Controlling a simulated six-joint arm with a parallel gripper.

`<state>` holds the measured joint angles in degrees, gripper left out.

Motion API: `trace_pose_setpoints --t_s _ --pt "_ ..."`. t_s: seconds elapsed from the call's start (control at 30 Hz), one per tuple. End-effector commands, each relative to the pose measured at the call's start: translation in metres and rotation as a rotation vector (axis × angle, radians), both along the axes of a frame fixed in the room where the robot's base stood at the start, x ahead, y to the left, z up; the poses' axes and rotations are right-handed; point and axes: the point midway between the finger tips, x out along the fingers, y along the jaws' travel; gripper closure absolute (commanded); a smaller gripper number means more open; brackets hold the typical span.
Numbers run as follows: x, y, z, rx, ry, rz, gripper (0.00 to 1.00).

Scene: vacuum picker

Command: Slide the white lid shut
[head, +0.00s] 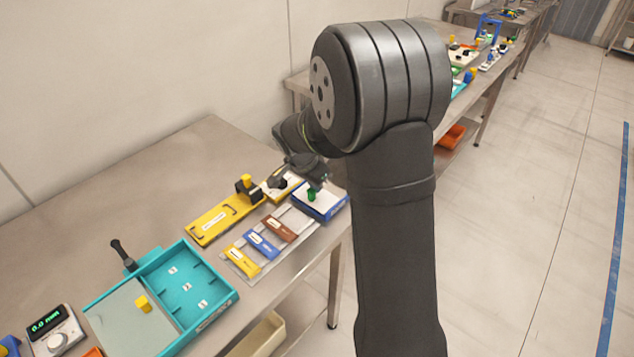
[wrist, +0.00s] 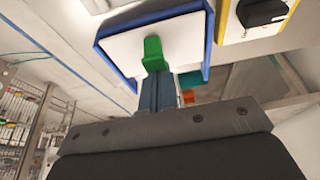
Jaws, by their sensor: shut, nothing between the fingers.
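The white lid (head: 325,197) lies in a blue box (head: 318,214) near the right end of the bench. In the wrist view the white lid (wrist: 122,50) fills most of the view of the blue frame (wrist: 109,67). A green knob (head: 311,195) stands on the lid; it also shows in the wrist view (wrist: 153,52). My gripper (wrist: 160,80) is shut and empty, its fingertips right at the knob's near end. I cannot tell whether they touch. In the head view my gripper (head: 312,182) is just above the knob, its fingers hard to make out.
A white panel with a black rotary knob (wrist: 262,12) sits beside the box. Brown, blue and yellow labelled blocks (head: 262,245) lie in a row left of it. A yellow fixture (head: 218,222) and a teal tray (head: 190,287) stand farther left. The bench edge is close to the box.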

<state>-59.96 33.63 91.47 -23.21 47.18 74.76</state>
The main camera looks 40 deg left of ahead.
Motion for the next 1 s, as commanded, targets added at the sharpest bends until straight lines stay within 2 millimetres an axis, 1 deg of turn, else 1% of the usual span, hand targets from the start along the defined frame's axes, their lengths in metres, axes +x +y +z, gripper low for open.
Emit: trace_pose_setpoints --t_s 0.03,0.17,0.27,0.37,0.4,0.5,0.7,0.83,1.0 --pt "-0.006 0.000 -0.001 -0.004 0.009 0.002 1.00" --pt "0.000 0.000 -0.002 -0.004 0.011 -0.001 1.00" --pt "0.015 0.000 -0.002 -0.002 0.009 -0.003 1.00" --pt "0.038 0.000 -0.002 -0.001 0.005 -0.004 1.00" --pt "0.043 0.000 0.002 0.001 0.003 -0.002 1.00" --pt "0.030 0.002 0.030 0.004 0.001 0.003 1.00" --pt "0.017 0.001 0.069 0.003 0.000 0.001 1.00" --pt "0.012 0.001 0.085 0.002 0.001 0.001 1.00" --pt "0.009 0.000 0.093 -0.001 0.002 0.000 1.00"
